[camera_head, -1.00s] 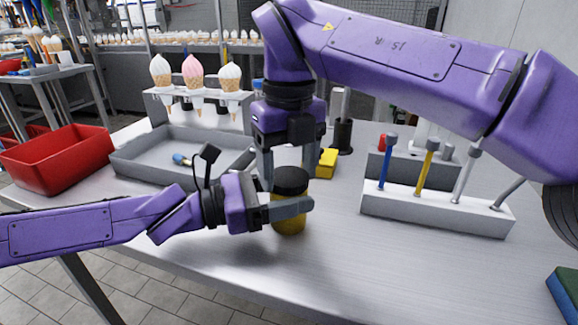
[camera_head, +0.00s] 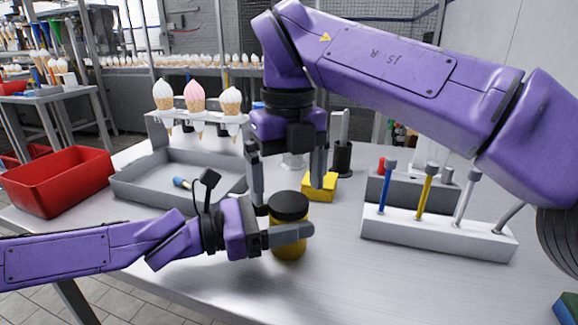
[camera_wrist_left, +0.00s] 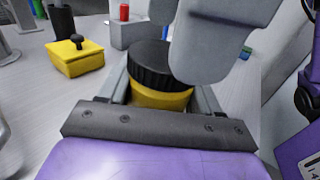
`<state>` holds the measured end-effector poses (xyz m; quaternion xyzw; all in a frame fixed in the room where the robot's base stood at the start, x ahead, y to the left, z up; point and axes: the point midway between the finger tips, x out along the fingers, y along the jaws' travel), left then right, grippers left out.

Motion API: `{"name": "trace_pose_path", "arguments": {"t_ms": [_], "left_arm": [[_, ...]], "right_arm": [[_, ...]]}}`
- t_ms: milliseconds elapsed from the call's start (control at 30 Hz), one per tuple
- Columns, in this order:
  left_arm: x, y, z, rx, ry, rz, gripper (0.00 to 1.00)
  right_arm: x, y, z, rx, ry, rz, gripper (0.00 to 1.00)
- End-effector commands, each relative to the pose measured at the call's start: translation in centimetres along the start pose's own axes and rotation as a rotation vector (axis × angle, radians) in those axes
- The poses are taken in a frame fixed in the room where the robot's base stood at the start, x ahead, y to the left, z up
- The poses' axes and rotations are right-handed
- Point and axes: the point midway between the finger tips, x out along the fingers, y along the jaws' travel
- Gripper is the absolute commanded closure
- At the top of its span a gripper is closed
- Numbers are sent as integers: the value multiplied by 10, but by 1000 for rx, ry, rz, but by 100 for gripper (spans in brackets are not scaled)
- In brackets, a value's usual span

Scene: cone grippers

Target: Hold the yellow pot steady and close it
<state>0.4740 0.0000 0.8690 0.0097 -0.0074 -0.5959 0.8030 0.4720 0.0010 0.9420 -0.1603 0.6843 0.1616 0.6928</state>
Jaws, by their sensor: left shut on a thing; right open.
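The yellow pot (camera_head: 288,245) stands upright on the table, with a black ribbed lid (camera_head: 288,204) on its top. The pot (camera_wrist_left: 160,97) and lid (camera_wrist_left: 160,66) also show in the left wrist view. My left gripper (camera_head: 287,236) is shut around the pot's body from the left, one finger across its front. My right gripper (camera_head: 288,188) points down over and just behind the lid, fingers spread wide and nothing between them. Its grey finger hides part of the lid's right side in the left wrist view. Whether the lid is fully tight cannot be told.
A yellow box with a black knob (camera_wrist_left: 73,56) stands behind the pot. A grey tray (camera_head: 150,190) and a red bin (camera_head: 58,183) are at left. A white tool rack (camera_head: 435,232) stands at right. Ice-cream cones (camera_head: 195,98) stand behind. The table front is clear.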

Motion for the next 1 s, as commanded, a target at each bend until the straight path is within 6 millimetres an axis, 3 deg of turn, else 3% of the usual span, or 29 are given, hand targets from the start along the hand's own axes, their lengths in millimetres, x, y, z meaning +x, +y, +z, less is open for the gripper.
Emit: {"name": "trace_pose_path", "arguments": {"t_ms": [100, 300, 633, 667, 700, 733, 1000], "left_arm": [[0, 0, -2, -2, 3, -1, 100], [0, 0, -2, -2, 3, -1, 100], [0, 0, -2, -2, 3, -1, 100], [0, 0, -2, -2, 3, 0, 27], [0, 0, -2, -2, 3, 0, 14], [0, 0, -2, -2, 3, 0, 7], [-1, 0, 0, -1, 1, 0, 7]], "right_arm": [[-24, 0, 1, 4, -5, -4, 5], [-46, 0, 0, 2, -1, -4, 5], [-50, 0, 0, 1, 0, -1, 5], [-50, 0, 0, 1, 0, -1, 5], [-50, 0, 0, 1, 0, -2, 5], [-50, 0, 0, 1, 0, -2, 5], [-51, 0, 0, 1, -1, -2, 5]]}}
